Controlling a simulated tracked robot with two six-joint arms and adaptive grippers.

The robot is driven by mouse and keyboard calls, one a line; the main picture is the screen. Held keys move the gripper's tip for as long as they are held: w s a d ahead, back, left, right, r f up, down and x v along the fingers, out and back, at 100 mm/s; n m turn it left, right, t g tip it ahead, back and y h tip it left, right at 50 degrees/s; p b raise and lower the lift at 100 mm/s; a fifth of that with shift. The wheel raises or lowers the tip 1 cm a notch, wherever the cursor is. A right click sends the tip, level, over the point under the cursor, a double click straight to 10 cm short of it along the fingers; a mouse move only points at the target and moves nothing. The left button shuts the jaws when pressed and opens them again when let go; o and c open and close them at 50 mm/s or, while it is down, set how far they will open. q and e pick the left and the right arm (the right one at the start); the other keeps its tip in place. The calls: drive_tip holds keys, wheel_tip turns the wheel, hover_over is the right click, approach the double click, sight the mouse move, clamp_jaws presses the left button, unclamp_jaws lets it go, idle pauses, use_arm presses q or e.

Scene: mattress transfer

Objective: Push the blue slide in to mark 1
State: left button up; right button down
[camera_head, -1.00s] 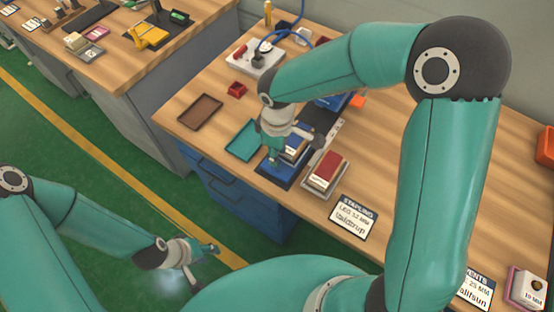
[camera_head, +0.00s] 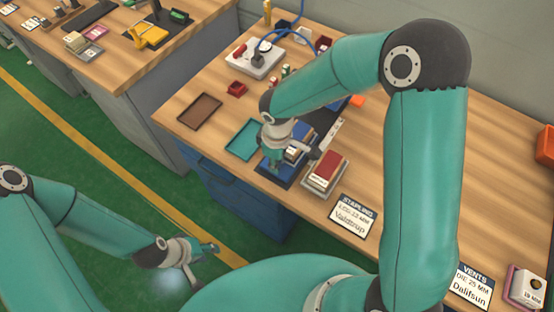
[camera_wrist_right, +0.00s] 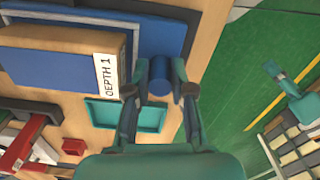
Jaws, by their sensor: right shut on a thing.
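The blue slide (camera_head: 303,134) lies in a dark base on the wooden bench in the head view, partly hidden by my right gripper (camera_head: 292,158). In the right wrist view, the slide (camera_wrist_right: 60,72) carries a tan block with a white label reading "DEPTH 1" (camera_wrist_right: 105,75). The fingers of my right gripper (camera_wrist_right: 160,90) are shut on a blue round handle (camera_wrist_right: 160,72) at the slide's near end. The mark on the base cannot be made out. My left gripper (camera_head: 203,264) is open and empty above the green floor.
A teal tray (camera_head: 240,140) and a brown tray (camera_head: 199,109) lie left of the slide. A red-topped block (camera_head: 326,168) stands close on its right. A "STAPLING" card (camera_head: 353,216) lies near the bench's front edge. A device with a blue hose (camera_head: 255,58) stands behind.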

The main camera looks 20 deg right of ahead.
sight(298, 133)
drive_tip(key=w+d, duration=0.4)
drive_tip(key=d, duration=0.1)
drive_tip(key=w+d, duration=0.2)
drive_tip(key=d, duration=0.1)
drive_tip(key=shift+w+d, duration=0.2)
drive_tip(key=shift+w, duration=0.1)
drive_tip(key=c, duration=1.3)
unclamp_jaws()
drive_tip(key=shift+r, duration=0.1)
wheel_tip(298, 133, up, 12)
drive_tip(key=shift+f, duration=0.1)
